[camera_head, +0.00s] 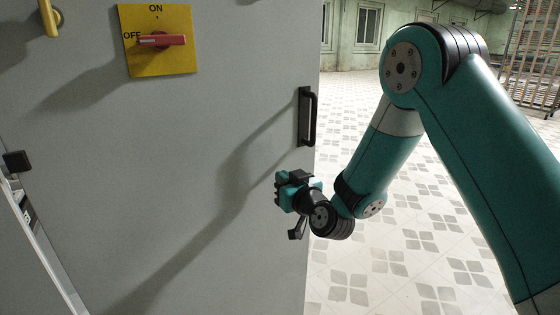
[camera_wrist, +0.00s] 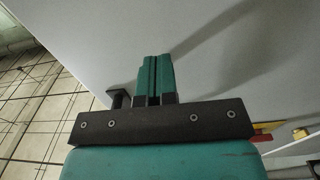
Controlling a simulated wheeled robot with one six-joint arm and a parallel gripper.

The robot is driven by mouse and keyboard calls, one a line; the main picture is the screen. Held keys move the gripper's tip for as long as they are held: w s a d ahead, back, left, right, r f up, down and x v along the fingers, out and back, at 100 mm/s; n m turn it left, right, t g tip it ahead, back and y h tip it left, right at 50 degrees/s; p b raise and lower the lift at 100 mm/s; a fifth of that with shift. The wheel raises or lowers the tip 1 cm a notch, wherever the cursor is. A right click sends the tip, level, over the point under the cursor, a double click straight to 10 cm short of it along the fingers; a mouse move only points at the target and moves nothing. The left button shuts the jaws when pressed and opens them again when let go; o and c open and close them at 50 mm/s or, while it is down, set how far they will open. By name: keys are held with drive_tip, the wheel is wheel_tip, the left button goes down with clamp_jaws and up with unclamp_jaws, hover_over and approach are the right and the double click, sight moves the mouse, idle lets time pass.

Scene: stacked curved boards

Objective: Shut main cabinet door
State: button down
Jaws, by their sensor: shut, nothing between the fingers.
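The large grey cabinet door (camera_head: 200,220) fills the left and middle of the head view. A black bar handle (camera_head: 308,117) sits near its right edge. A red rotary switch (camera_head: 160,41) on a yellow ON/OFF plate is at the upper left, its pointer toward OFF. My gripper (camera_head: 279,190) is close to the grey face, below and left of the handle. In the wrist view the teal fingers (camera_wrist: 154,75) are together and empty, pointing at the grey surface (camera_wrist: 110,35). I cannot tell whether they touch it.
At the lower left, a slanted pale edge (camera_head: 58,272) shows beside the panel, with a black block (camera_head: 17,161) above it. A yellow handle (camera_head: 50,17) is at the top left. Tiled floor (camera_head: 400,260) lies open to the right. A metal rack (camera_head: 530,50) stands far back.

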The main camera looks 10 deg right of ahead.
drive_tip(key=shift+p+x, duration=0.65)
drive_tip(key=shift+x, duration=0.25)
